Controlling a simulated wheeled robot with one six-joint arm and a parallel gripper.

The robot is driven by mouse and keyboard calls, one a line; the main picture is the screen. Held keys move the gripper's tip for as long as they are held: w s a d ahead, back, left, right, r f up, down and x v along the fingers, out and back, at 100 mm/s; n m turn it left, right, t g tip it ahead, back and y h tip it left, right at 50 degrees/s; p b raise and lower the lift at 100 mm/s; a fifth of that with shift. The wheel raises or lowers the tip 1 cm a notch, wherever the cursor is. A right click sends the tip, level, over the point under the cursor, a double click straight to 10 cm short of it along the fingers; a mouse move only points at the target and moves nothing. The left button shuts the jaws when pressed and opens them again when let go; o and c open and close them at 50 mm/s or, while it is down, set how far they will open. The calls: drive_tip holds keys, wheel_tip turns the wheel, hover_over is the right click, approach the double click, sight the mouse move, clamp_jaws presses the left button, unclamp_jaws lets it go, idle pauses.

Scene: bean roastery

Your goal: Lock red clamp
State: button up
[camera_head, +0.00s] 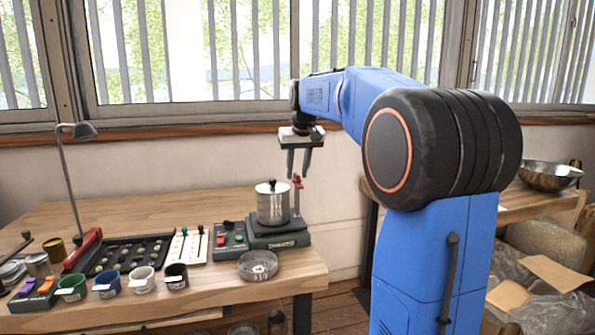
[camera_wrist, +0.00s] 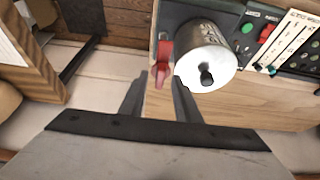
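The red clamp (camera_head: 298,183) stands up at the right side of a metal canister (camera_head: 272,204) on a dark green machine base (camera_head: 279,238). In the wrist view the red clamp (camera_wrist: 163,60) shows as a red lever beside the canister (camera_wrist: 204,58). My gripper (camera_head: 299,174) hangs fingers down just above the clamp in the head view. In the wrist view my gripper (camera_wrist: 157,92) has its fingers apart, with nothing between them, and the clamp lies just beyond the tips. I cannot tell whether a finger touches it.
The canister's knobbed lid stands close to the fingers. A control box (camera_head: 230,240) with red and green buttons, a round metal dish (camera_head: 258,265), a row of cups (camera_head: 142,279) and a lamp (camera_head: 76,131) share the wooden table (camera_head: 215,290).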

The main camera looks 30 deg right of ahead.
clamp_jaws()
drive_tip(key=shift+m, duration=0.3)
drive_tip(key=m, duration=0.2)
drive_tip(key=m+h, duration=0.1)
drive_tip(key=m, duration=0.1)
drive_tip(key=m+g+h, duration=0.1)
drive_tip(key=m, duration=0.1)
drive_tip(key=shift+w+a, duration=0.15)
drive_tip(key=shift+a, duration=0.1)
drive_tip(key=m+g, duration=0.1)
drive_tip(key=m, duration=0.1)
drive_tip(key=m+g+h, duration=0.1)
drive_tip(key=m, duration=0.2)
drive_tip(key=shift+w+m, duration=0.15)
drive_tip(key=shift+m, duration=0.15)
drive_tip(key=m+g, duration=0.2)
drive_tip(key=m, duration=0.3)
drive_tip(key=shift+w+m, duration=0.15)
drive_tip(key=shift+m, duration=0.15)
